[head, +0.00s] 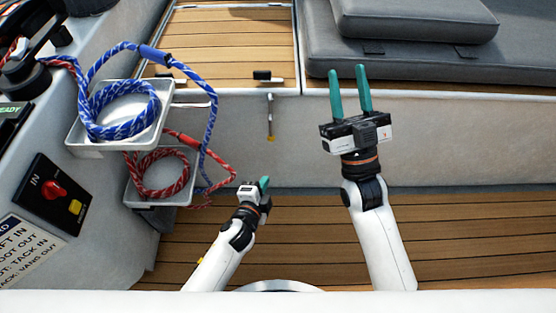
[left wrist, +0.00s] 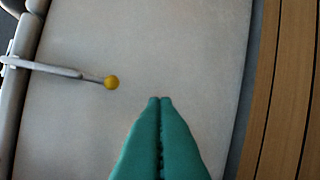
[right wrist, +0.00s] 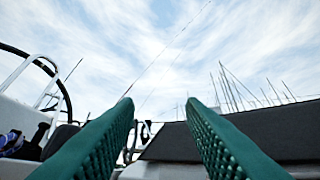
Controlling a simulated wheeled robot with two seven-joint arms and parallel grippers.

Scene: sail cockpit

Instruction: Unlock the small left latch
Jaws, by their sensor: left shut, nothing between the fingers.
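A small metal latch lever (head: 269,115) with a yellow knob hangs straight down on the pale bench front, below the lid edge. In the left wrist view the lever (left wrist: 60,70) and its yellow ball (left wrist: 111,82) lie to the left of my fingertips, apart from them. My left gripper (head: 264,181) is below the lever in the head view; its green fingers (left wrist: 160,99) are closed together and empty. My right gripper (head: 348,72) is open and empty, raised before the grey cushion; its wrist view shows mostly sky between the fingers.
A small black fitting (head: 262,76) sits on the wooden lid edge above the lever. Trays with blue rope (head: 121,108) and red rope (head: 158,174) stick out at the left, near my left arm. A control panel (head: 55,194) is further left. The bench front around the lever is clear.

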